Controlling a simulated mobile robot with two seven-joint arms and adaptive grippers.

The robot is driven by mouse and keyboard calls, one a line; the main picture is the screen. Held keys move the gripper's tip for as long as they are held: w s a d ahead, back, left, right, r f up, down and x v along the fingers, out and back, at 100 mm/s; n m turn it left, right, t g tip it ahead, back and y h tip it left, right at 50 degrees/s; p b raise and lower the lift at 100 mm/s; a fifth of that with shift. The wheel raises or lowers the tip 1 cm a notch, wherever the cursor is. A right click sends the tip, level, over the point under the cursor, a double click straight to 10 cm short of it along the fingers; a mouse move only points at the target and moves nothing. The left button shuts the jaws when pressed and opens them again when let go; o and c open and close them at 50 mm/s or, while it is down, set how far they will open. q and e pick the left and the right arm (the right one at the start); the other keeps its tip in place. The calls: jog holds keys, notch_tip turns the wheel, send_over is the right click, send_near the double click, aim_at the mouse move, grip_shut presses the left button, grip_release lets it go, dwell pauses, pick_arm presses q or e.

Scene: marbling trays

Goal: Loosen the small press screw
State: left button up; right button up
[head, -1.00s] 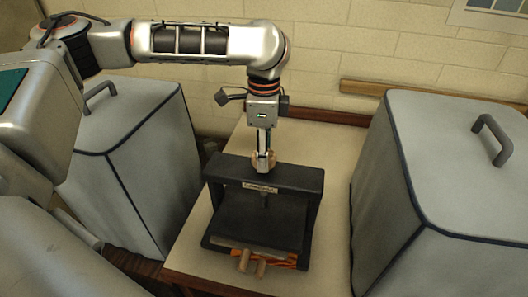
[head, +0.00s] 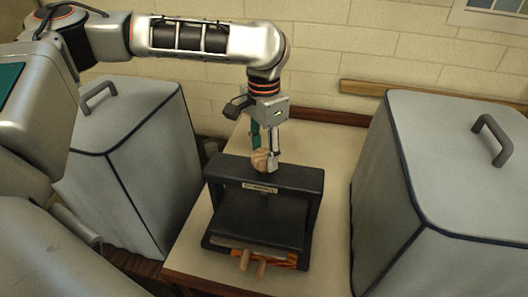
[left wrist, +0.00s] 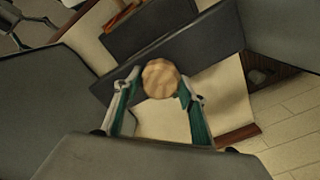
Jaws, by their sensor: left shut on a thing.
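The small press (head: 262,222) is a dark frame with a crossbeam and a label, standing on the cream table. Its screw has a round, lobed wooden knob (head: 261,160) on top of the crossbeam. My left gripper (head: 265,158) reaches down from above and is shut on the knob, one finger on each side. In the left wrist view the knob (left wrist: 161,79) sits between the two fingertips, above the dark crossbeam (left wrist: 215,42). The screw shaft under the beam is hard to see in the head view.
A grey covered box (head: 125,165) stands left of the table (head: 335,205), and another grey covered box (head: 440,190) stands close on the right. A brick wall is behind.

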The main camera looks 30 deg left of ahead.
aim_at(264, 153)
dwell(0.5)
pick_arm(q)
jog(key=o, duration=1.1)
jog(key=shift+o, duration=0.2)
notch_tip(264, 153, up, 12)
